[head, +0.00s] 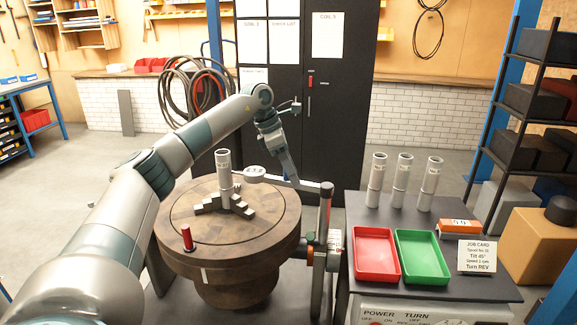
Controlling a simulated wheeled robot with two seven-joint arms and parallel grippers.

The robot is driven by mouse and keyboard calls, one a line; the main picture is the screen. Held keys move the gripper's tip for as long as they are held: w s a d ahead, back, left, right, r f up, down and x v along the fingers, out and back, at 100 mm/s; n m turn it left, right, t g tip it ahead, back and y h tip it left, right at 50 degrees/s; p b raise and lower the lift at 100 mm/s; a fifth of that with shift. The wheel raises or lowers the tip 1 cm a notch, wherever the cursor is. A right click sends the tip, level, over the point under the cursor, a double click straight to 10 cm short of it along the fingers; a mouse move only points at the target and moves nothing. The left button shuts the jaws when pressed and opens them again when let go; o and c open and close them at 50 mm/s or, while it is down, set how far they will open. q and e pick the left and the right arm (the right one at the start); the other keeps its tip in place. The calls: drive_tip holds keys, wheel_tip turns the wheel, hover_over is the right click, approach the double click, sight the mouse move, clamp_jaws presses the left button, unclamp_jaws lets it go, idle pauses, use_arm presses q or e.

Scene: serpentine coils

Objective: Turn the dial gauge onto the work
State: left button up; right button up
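The dial gauge (255,174) is a pale round head on a horizontal arm (305,184) that reaches left from an upright post (325,215). The work is a pale grey tube (223,168) standing upright in the stepped jaws of a round wooden-topped table. The gauge head sits just right of the tube; I cannot tell whether they touch. My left gripper (292,176) points down at the gauge arm, right of the gauge head. Its fingers overlap in view, so I cannot tell whether they are open or shut on the arm. My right gripper is not in view.
The round table (270,225) has a red-handled peg (187,238) near its front edge. A bench at right holds several upright tubes (402,180), a red tray (357,254), a green tray (446,255) and a job card (478,257). A black cabinet (335,130) stands behind.

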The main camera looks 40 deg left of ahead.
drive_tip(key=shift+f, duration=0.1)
